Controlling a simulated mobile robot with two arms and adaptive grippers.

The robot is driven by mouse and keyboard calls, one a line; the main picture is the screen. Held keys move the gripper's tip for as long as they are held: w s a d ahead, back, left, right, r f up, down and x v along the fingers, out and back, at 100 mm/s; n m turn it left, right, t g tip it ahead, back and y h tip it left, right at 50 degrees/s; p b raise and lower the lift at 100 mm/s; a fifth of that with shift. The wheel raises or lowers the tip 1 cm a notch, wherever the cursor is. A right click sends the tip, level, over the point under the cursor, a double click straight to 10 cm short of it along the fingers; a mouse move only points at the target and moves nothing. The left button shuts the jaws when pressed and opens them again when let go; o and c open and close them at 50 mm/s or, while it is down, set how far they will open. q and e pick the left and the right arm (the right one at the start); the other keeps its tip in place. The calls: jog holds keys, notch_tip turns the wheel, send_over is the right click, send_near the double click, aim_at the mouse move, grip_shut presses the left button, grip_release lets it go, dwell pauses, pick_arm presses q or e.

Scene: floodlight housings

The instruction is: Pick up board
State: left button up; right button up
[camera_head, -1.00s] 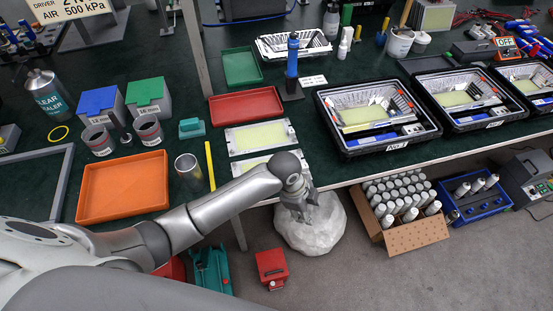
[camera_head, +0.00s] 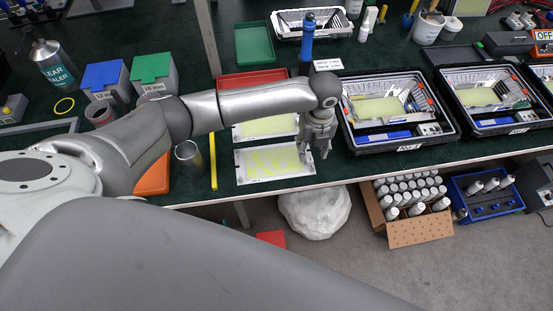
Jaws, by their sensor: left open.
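Two flat boards with silver edges and yellow-green patterned faces lie on the dark green bench top. The near board (camera_head: 270,163) is close to the bench's front edge. The far board (camera_head: 262,127) lies just behind it, partly covered by my arm. My left gripper (camera_head: 317,152) is open and points down at the right end of the near board. Its fingers overlap that end in the picture; I cannot tell whether they touch it. My right gripper is not in view.
A black tray with a housing (camera_head: 400,148) stands close to the right of my gripper, with another (camera_head: 492,128) beyond. A yellow strip (camera_head: 213,162) and a metal cup (camera_head: 187,158) stand left of the boards. A blue-handled driver (camera_head: 308,40) stands behind.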

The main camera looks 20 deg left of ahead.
aim_at(310, 159)
pick_arm(q)
jog(key=shift+w+f, duration=0.1)
jog(key=shift+f, duration=0.3)
notch_tip(310, 159, down, 5)
jog(key=shift+r+p, duration=0.1)
jog(key=shift+p, duration=0.55)
jog(key=c, duration=0.6)
grip_shut()
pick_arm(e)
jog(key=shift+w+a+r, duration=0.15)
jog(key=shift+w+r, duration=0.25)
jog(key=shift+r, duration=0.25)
